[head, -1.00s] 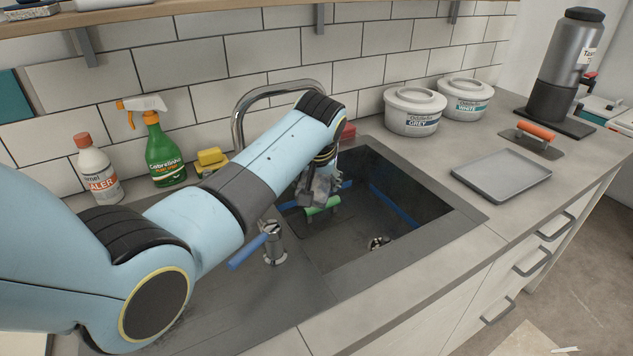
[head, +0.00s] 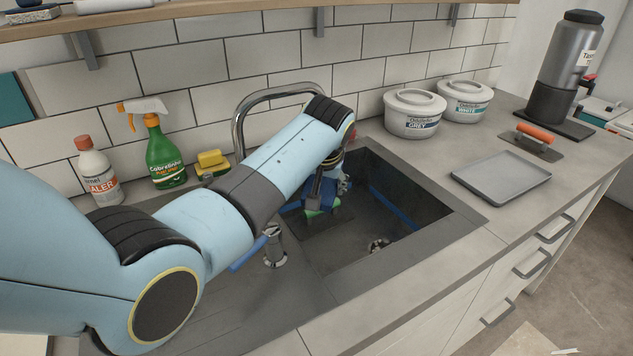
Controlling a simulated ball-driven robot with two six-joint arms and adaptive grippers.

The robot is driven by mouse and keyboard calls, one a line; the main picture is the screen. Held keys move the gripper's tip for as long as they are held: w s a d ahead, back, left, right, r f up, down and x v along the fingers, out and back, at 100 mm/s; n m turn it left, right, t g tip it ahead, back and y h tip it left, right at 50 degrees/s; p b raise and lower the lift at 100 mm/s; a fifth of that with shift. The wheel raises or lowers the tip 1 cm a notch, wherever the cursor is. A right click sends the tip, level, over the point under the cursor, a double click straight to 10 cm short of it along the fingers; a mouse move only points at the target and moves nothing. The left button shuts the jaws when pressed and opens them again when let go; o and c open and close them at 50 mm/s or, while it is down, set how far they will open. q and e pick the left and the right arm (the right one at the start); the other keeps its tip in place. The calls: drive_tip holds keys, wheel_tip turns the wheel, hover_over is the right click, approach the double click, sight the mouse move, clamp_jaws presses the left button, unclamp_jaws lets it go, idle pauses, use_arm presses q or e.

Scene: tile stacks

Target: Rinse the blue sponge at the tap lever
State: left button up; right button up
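My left arm reaches from the left across the counter, and my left gripper (head: 322,196) is low over the sink, partly hidden by its own wrist. A blue block that looks like the blue sponge (head: 325,190) shows at its fingers, and they seem closed on it. It is just above a green handle (head: 313,213) in the sink. The tap spout (head: 240,118) arches behind my forearm, which hides its outlet. My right gripper is not in view.
The dark sink (head: 400,238) has a drain and a blue line along its walls. A white bottle (head: 98,172), green spray bottle (head: 163,155) and yellow sponge (head: 211,158) stand behind my arm. Tubs (head: 413,112), a grey tray (head: 502,180) and an orange-handled trowel (head: 536,145) lie to the right.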

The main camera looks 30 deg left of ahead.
sight(324, 204)
use_arm(q)
drive_tip(key=shift+s+d+r+p, duration=0.2)
drive_tip(key=shift+s+d+p, duration=0.25)
drive_tip(key=shift+s+p, duration=0.25)
drive_tip(key=s+d+p, duration=0.2)
drive_tip(key=s+p, duration=0.1)
drive_tip(key=shift+s+d+p, duration=0.5)
drive_tip(key=shift+s+p, duration=0.35)
drive_tip(key=shift+s, duration=0.05)
drive_tip(key=shift+s+d+f, duration=0.1)
drive_tip(key=shift+s+d, duration=0.05)
drive_tip(key=shift+s, duration=0.05)
drive_tip(key=r+p, duration=0.1)
drive_tip(key=s+d+r+p, duration=0.1)
drive_tip(key=p, duration=0.1)
drive_tip(key=shift+s, duration=0.3)
drive_tip(key=s+d+r, duration=0.1)
drive_tip(key=s+r, duration=0.1)
drive_tip(key=shift+s+d, duration=0.35)
drive_tip(key=shift+d, duration=0.05)
